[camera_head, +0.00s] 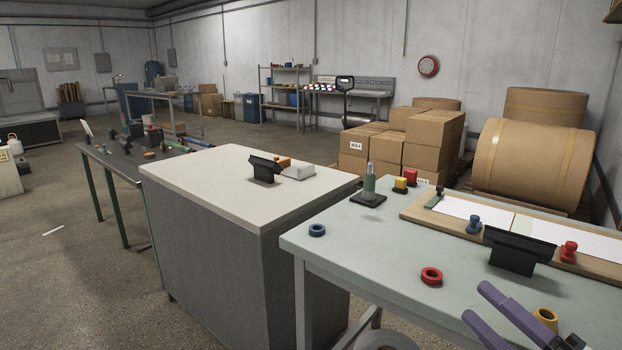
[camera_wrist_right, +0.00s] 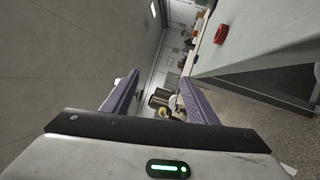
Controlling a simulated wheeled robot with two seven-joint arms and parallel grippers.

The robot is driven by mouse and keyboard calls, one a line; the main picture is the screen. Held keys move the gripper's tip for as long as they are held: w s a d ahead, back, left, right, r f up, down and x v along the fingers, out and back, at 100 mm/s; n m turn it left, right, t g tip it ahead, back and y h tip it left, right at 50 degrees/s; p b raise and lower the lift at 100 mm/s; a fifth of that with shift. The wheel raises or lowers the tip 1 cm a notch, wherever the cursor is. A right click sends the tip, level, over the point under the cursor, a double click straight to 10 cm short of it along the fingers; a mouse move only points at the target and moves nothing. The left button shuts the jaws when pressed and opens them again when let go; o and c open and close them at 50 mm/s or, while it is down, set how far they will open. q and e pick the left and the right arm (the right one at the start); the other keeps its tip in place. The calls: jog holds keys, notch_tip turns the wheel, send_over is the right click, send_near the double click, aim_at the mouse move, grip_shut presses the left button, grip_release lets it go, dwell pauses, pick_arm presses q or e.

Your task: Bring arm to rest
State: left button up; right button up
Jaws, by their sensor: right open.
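My right gripper (camera_head: 477,303) comes in at the lower right of the head view, with two purple fingers spread apart. It is open, with nothing between the fingers, beside the front edge of the pale green table (camera_head: 385,262). In the right wrist view the purple fingers (camera_wrist_right: 160,80) stand apart with only the far room between them. A red ring (camera_head: 431,276) lies on the table near the gripper and also shows in the wrist view (camera_wrist_right: 221,34). My left gripper is not in view.
A blue ring (camera_head: 317,230), a black stand (camera_head: 517,251) and a wooden board (camera_head: 420,212) with white sheets are on the table. A yellow ring (camera_head: 545,318) is close to my right fingers. A white-topped cabinet (camera_head: 220,180) stands to the left. Open floor (camera_head: 60,270) lies further left.

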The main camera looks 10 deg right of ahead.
jog(key=s+a+f+m+g+h, duration=0.2)
jog(key=a+f+m+h, duration=0.1)
jog(key=f+m, duration=0.55)
jog(key=s+a+f+m+g+h, duration=0.1)
jog(key=a+f+m+g+h, duration=0.15)
jog(key=f+m, duration=0.6)
jog(key=s+a+f+m+g+y, duration=0.1)
jog(key=s+a+f+g, duration=0.2)
jog(key=s+a+f, duration=0.3)
jog(key=s+a+f+m+g, duration=0.2)
jog(key=s+a+f, duration=0.4)
jog(key=a+f, duration=0.4)
jog(key=shift+f+m+g+y, duration=0.3)
jog(key=shift+f+g+y, duration=0.05)
jog(key=shift+f+g, duration=0.3)
